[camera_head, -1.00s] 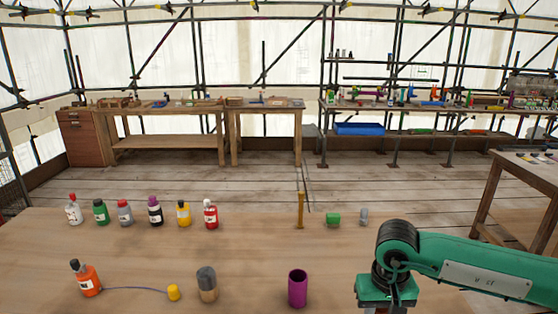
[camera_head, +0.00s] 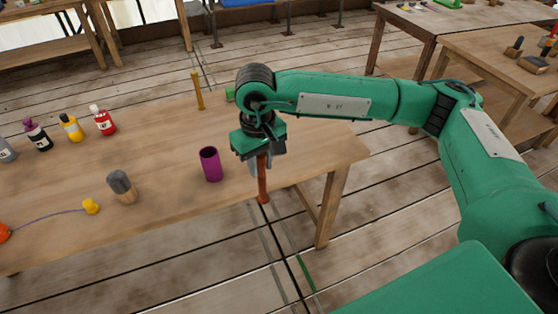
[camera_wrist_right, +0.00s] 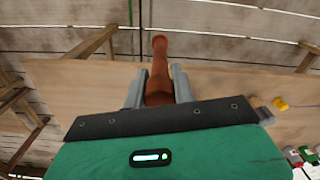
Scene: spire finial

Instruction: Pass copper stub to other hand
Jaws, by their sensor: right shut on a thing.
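The copper stub (camera_head: 262,181) is a reddish-brown rod hanging upright from my right gripper (camera_head: 258,165), in front of the table's near edge in the head view. My right gripper is shut on it. In the right wrist view the stub (camera_wrist_right: 159,72) stands between the two grey fingers of my right gripper (camera_wrist_right: 158,85), its rounded end sticking out past the fingertips. The part of the stub inside the gripper is hidden. My left gripper is not in either view.
The wooden table (camera_head: 165,180) holds a purple cup (camera_head: 210,164), a grey-topped wooden cylinder (camera_head: 121,186), a yellow cap (camera_head: 90,206), a brass post (camera_head: 197,91) and several bottles, including a red one (camera_head: 102,120). Open plank floor lies in front of the table.

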